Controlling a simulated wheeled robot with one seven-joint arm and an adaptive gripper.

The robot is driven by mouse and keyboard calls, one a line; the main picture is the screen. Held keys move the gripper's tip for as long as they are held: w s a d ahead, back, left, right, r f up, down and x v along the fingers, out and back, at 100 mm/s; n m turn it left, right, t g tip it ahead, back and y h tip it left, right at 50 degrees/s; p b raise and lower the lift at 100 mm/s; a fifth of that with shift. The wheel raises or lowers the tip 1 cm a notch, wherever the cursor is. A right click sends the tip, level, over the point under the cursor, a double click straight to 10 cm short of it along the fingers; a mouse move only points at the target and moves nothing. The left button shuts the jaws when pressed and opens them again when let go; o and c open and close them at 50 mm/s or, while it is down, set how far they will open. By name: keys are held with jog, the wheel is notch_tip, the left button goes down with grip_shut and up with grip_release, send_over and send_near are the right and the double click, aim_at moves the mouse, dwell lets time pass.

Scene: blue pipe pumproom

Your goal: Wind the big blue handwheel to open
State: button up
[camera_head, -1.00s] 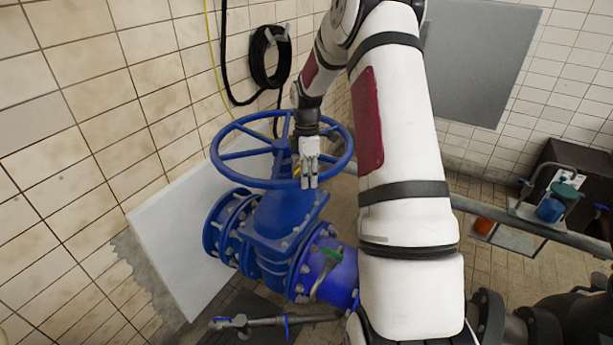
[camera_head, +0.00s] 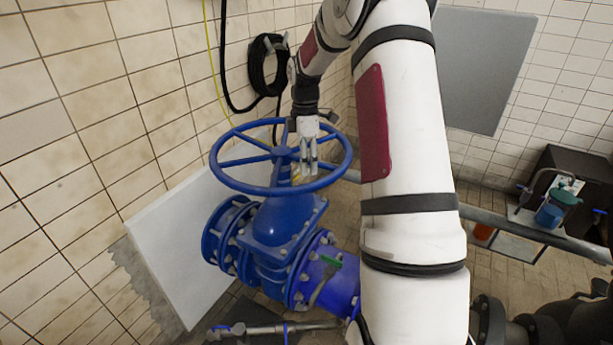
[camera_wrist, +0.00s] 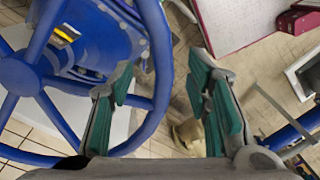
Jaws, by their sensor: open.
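The big blue handwheel (camera_head: 232,184) lies roughly level on top of the blue valve body (camera_head: 280,222). My gripper (camera_head: 307,168) points down over the right part of the wheel, between hub and rim in the head view. In the wrist view the two teal-padded fingers of my gripper (camera_wrist: 165,95) are spread apart and hold nothing. The handwheel's rim (camera_wrist: 164,62) runs between them, nearer the left finger, which overlaps part of the wheel. The hub (camera_wrist: 18,76) and spokes are at the left. I cannot tell whether a finger touches the rim.
A tiled wall with a coiled black hose (camera_head: 265,75) stands behind the wheel. A white panel (camera_head: 170,240) leans at the left. A grey pipe (camera_head: 530,230) crosses at the right, near a dark box (camera_head: 575,172). Tiled floor lies below.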

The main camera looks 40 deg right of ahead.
jog(key=shift+w+d+r, duration=0.1)
jog(key=shift+w+r, duration=0.05)
jog(key=shift+r, duration=2.15)
jog(key=g+h+b, duration=0.2)
jog(key=h+b, duration=0.2)
jog(key=b, duration=0.5)
send_near(304, 184)
jog(key=p+x, duration=0.1)
jog(key=x, duration=0.8)
jog(key=shift+d+f+p, duration=0.2)
jog(key=shift+f+p, duration=0.15)
jog(key=shift+p, duration=0.05)
grip_shut()
